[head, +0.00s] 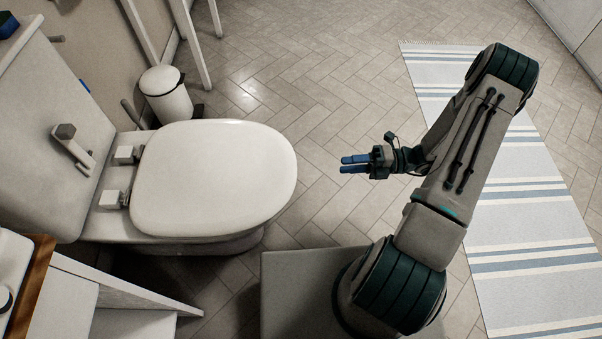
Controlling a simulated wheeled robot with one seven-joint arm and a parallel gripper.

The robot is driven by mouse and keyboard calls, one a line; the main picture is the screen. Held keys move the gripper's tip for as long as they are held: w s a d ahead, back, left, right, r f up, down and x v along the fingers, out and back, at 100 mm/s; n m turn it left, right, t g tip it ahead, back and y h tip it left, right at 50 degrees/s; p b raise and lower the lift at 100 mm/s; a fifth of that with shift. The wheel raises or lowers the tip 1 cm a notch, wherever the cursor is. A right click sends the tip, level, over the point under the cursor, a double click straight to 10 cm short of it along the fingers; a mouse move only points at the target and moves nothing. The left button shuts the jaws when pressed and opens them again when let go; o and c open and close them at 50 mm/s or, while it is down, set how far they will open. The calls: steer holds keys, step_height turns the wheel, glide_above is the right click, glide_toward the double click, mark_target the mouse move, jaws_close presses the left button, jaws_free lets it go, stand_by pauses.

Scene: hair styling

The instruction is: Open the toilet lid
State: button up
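The white toilet lid (213,180) lies flat and shut over the bowl at the left of the head view. Two square hinge blocks (122,176) join it to the tank side. The toilet tank (50,135) with a flush lever (75,148) stands at the far left. My gripper (346,164) is to the right of the lid's front rounded edge, apart from it, with its blue fingers pointing left toward the lid. Nothing shows between the fingers. The two fingers show close together, and I cannot tell how wide the gap is. The seat under the lid is hidden.
A white pedal bin (166,94) stands behind the toilet. A white shelf unit (130,300) with a wooden top edge is at the lower left. A blue-striped rug (520,210) lies at the right.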

steer(key=a+f+m+b, duration=0.1)
steer(key=a+b, duration=0.2)
steer(key=a, duration=1)
steer(key=shift+w+a+f+t+b, duration=0.2)
steer(key=shift+w+a+t+b, duration=0.1)
steer(key=shift+a, duration=0.05)
jaws_close()
